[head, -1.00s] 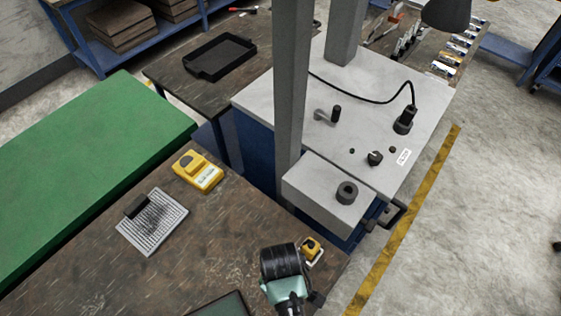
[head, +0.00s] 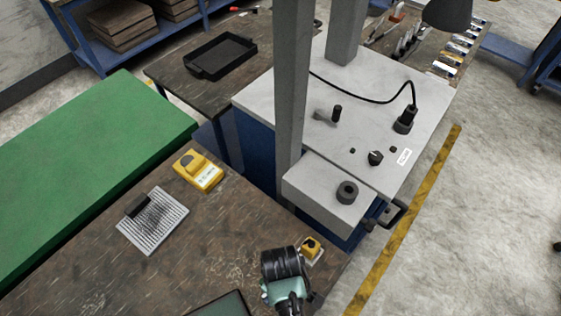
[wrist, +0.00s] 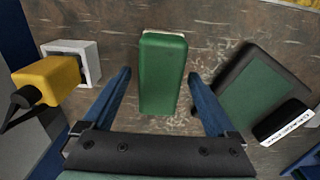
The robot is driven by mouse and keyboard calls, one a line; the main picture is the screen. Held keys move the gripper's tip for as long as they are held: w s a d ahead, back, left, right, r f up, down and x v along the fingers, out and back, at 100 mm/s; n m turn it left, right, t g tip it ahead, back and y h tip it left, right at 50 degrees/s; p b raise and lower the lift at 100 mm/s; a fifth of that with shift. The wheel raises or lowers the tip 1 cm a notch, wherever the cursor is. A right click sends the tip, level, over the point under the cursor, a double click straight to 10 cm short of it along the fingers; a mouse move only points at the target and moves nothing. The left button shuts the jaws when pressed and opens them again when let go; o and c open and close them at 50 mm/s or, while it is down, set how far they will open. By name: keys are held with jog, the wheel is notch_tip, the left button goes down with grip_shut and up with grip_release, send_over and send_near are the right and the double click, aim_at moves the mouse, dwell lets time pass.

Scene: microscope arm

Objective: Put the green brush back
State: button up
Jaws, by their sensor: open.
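The green brush (wrist: 162,75) lies on the brown worktop in the wrist view, a green block with a pale strip at its far end. My gripper (wrist: 158,82) is open, with one blue finger on each side of the brush and a gap on both sides. In the head view my arm's end (head: 285,266) is over the near right part of the worktop, and the brush is hidden there. A dark-edged tray with a green pad (wrist: 262,93) lies to the right of the brush and also shows in the head view (head: 224,304).
A yellow block (wrist: 48,80) on a white base (wrist: 88,62) is close left of my fingers. A small labelled block (wrist: 285,122) sits at the tray's near edge. A grey mesh plate (head: 154,222) and a yellow labelled box (head: 198,170) are farther left. The grey machine (head: 335,205) stands behind.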

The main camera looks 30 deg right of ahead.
notch_tip(320, 180, up, 12)
jog(key=shift+r, duration=0.15)
dwell(0.3)
jog(key=w+r+m+t+h, duration=0.1)
jog(key=w+r+t+h, duration=0.1)
jog(key=w+r+t, duration=1.1)
jog(key=w+a+r+t, duration=0.1)
jog(key=w+r, duration=0.2)
jog(key=r, duration=0.5)
jog(key=w+a+r+m+t, duration=0.1)
jog(key=w+r, duration=0.3)
jog(key=r, duration=0.4)
jog(key=w+a+r+t, duration=0.1)
jog(key=w+r, duration=0.2)
jog(key=r, duration=0.5)
jog(key=s+a+r+t, duration=0.2)
jog(key=s+r+t, duration=0.1)
jog(key=r, duration=0.6)
jog(key=s+a+r+m+t+y, duration=0.1)
jog(key=s+r+t, duration=0.3)
jog(key=r, duration=0.6)
jog(key=s+a+r+m+t, duration=0.1)
jog(key=s+a+r+t, duration=0.2)
jog(key=r, duration=0.6)
jog(key=shift+s+a+r+t+y, duration=0.25)
jog(key=shift+s+t, duration=0.45)
jog(key=shift+s, duration=0.35)
jog(key=shift+d, duration=0.1)
